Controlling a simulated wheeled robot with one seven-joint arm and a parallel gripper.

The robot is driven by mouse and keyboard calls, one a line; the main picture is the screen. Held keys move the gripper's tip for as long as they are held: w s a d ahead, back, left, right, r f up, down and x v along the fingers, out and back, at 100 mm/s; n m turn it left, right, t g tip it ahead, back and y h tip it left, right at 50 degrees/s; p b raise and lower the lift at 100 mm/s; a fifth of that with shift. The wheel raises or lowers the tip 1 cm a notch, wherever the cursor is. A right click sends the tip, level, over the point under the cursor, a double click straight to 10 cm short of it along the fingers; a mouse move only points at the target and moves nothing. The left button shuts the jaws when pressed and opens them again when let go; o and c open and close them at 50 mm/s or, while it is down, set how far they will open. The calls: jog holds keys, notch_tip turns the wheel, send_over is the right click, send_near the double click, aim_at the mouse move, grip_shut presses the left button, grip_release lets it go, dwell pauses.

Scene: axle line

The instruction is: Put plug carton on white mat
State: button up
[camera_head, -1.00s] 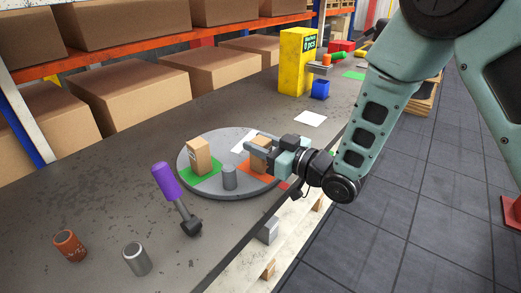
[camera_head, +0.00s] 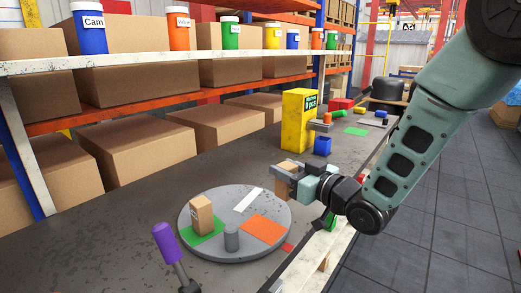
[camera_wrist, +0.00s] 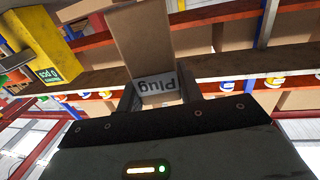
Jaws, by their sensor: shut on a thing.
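My gripper (camera_head: 290,176) is shut on the plug carton (camera_head: 287,166), a small brown box held beyond the turntable. In the wrist view the carton (camera_wrist: 143,35) sits between the fingers, its "Plug" label upside down. A white mat seen earlier on the bench in front of the blue bin does not show clearly now; my gripper and the carton cover that area. A narrow white strip (camera_head: 247,200) shows on the grey turntable (camera_head: 215,251). Whether the carton touches the bench cannot be told.
The turntable carries another brown carton (camera_head: 201,214) on a green patch (camera_head: 207,238), a grey cylinder (camera_head: 231,238) and a bare orange patch (camera_head: 263,229). A blue bin (camera_head: 322,145) and a yellow box (camera_head: 298,118) stand behind my gripper.

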jog(key=w+d+f+m+t+h, duration=0.1)
jog(key=d+f+m+t+h, duration=0.2)
jog(key=d, duration=0.6)
jog(key=w+d+f+m+h+p, duration=0.1)
jog(key=d+f+m+h, duration=0.2)
jog(key=d+f+h, duration=0.35)
jog(key=w+d+f+m+t+h, duration=0.1)
jog(key=d+f+m+t+h, duration=0.15)
jog(key=d, duration=0.85)
jog(key=s+a+r+n+g+y, duration=0.2)
jog(key=a+r+n+y, duration=0.1)
jog(key=a, duration=0.7)
jog(key=s+a+r+n+g+y+b, duration=0.1)
jog(key=s+a+r+n+g+y, duration=0.1)
jog(key=a+r+y, duration=0.4)
jog(key=s+a+r+n+g+y, duration=0.2)
jog(key=a+r+n+g+y, duration=0.2)
jog(key=a, duration=1.2)
jog(key=shift+s+r+n+y, duration=0.25)
jog(key=shift+r+n+y, duration=0.45)
jog(key=shift+r, duration=0.25)
jog(key=shift+f, duration=4.8)
